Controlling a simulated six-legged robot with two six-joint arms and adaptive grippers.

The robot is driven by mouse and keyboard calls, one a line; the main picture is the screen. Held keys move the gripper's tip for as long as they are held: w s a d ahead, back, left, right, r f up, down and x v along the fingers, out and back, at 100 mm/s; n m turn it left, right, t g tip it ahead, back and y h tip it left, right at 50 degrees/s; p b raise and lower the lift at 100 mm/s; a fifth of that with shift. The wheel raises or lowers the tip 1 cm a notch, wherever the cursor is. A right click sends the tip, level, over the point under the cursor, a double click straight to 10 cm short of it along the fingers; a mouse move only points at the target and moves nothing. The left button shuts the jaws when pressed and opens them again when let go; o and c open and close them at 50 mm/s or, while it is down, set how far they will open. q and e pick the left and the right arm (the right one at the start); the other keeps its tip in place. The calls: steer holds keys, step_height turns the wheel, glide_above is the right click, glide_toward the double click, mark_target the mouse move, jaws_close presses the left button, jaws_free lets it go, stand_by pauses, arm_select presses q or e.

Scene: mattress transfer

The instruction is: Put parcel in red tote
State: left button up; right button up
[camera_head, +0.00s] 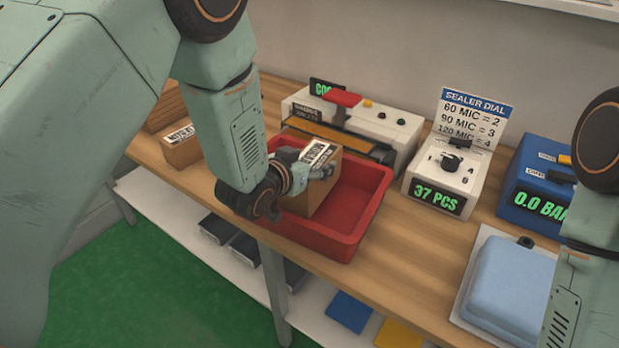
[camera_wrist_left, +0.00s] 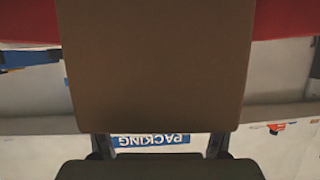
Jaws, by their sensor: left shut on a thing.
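The parcel (camera_head: 325,188) is a brown cardboard box with a white label on its top. It is inside the walls of the red tote (camera_head: 345,243) on the table, tilted slightly; I cannot tell whether it touches the tote floor. My left gripper (camera_head: 318,173) is shut on the parcel, with its wrist over the tote's left side. In the left wrist view the parcel (camera_wrist_left: 155,65) fills the middle, with red tote wall (camera_wrist_left: 285,18) at the upper right. My right arm shows at the right edge, but its gripper is out of view.
Another labelled carton (camera_head: 181,150) stands left of the tote. The sealer machine (camera_head: 385,125) is right behind it. Bare wood (camera_head: 410,260) lies between tote and bag.

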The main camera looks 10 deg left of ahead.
arm_select(q)
steer(key=f, duration=0.3)
steer(key=shift+s+a, duration=0.1)
steer(key=shift+a, duration=0.3)
steer(key=shift+f, duration=0.3)
steer(key=shift+d, duration=0.2)
steer(key=shift+f+b, duration=0.2)
steer(key=shift+b, duration=0.1)
steer(key=o, duration=1.2)
steer(key=shift+a, duration=0.1)
steer(key=shift+o, duration=1.4)
steer(key=shift+s, duration=0.1)
steer(key=shift+o, duration=0.6)
